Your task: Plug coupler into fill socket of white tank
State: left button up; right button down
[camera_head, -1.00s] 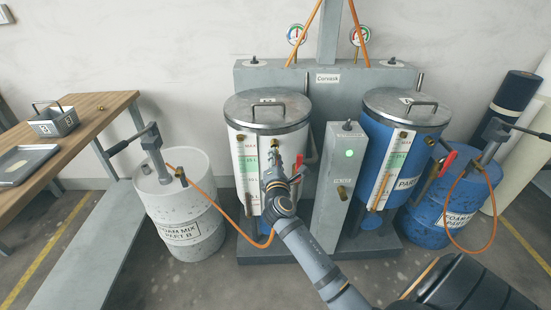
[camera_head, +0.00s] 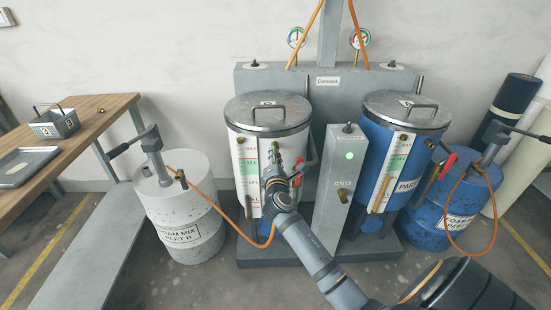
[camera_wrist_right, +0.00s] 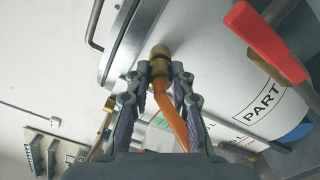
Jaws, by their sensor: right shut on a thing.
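The white tank (camera_head: 295,146) stands upright at the middle of the head view, with a metal lid and a level gauge on its front. My right gripper (camera_head: 274,168) is in front of it, close to its wall. In the right wrist view the gripper (camera_wrist_right: 158,85) is shut on the brass coupler (camera_wrist_right: 160,66), whose end points at the tank (camera_wrist_right: 200,55). The orange hose (camera_wrist_right: 172,118) hangs from the coupler. The fill socket is hidden behind the coupler and gripper, so I cannot tell whether they touch. My left gripper is out of view.
A red handle (camera_wrist_right: 265,42) sticks out beside the tank, near the gripper. The grey control post (camera_head: 335,190) and blue tank (camera_head: 375,150) stand to the right. A white drum (camera_head: 170,205) with a pump stands left, the hose (camera_head: 212,203) running from it.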

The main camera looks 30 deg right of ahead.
jog(key=shift+w+d, duration=0.15)
jog(key=shift+w, duration=0.05)
jog(key=c, duration=1.1)
grip_release()
jog(key=shift+w, duration=0.1)
jog(key=shift+s, duration=0.2)
jog(key=v, duration=1.1)
jog(key=shift+s+a, duration=0.3)
jog(key=shift+f, duration=0.1)
